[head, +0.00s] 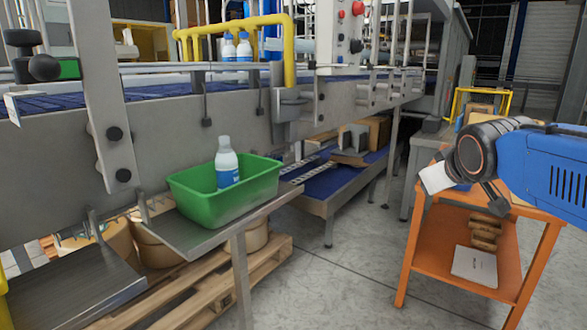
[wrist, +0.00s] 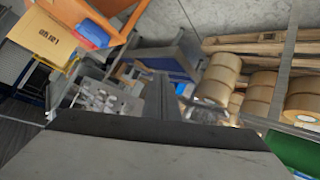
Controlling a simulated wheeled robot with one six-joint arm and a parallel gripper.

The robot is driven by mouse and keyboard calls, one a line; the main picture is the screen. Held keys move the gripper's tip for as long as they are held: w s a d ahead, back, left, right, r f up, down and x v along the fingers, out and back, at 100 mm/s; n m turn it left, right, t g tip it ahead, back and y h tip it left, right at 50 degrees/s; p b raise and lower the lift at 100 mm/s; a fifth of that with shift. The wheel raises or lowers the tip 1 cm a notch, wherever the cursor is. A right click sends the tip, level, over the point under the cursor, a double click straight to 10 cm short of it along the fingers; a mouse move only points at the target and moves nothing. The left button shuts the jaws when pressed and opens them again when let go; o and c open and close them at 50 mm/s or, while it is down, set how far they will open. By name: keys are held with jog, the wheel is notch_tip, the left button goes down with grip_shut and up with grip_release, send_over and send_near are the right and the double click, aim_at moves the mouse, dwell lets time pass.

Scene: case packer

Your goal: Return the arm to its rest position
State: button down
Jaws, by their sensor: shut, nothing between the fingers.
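My arm (head: 545,165) reaches in from the right edge of the head view, above the orange cart. My gripper (wrist: 167,90) shows in the wrist view, where its dark fingers are together with nothing between them. In the head view the gripper is hard to make out at the end of the arm. It is well apart from the green bin (head: 205,207), which stands on a metal shelf with a white bottle (head: 227,165) with a blue label upright in it. Part of the green bin also shows at the lower right of the wrist view (wrist: 298,150).
An orange cart (head: 420,255) with items on its lower shelf stands below the arm. A conveyor machine (head: 180,135) with a yellow rail (head: 240,28) fills the left. A wooden pallet (head: 190,285) with cardboard rolls lies under the metal shelf (head: 215,232). Floor between is clear.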

jog(key=s+a+f+m+g, duration=0.1)
jog(key=s+f+g, duration=0.2)
jog(key=s+f, duration=0.7)
jog(key=s+a+f+m+g+y, duration=0.1)
jog(key=s+f+m+g, duration=0.1)
jog(key=s+f, duration=0.9)
jog(key=shift+s+a+f+g, duration=0.15)
jog(key=shift+s+f+g, duration=0.15)
jog(key=shift+s+g, duration=0.55)
jog(key=shift+s+t, duration=0.2)
jog(key=shift+t, duration=0.05)
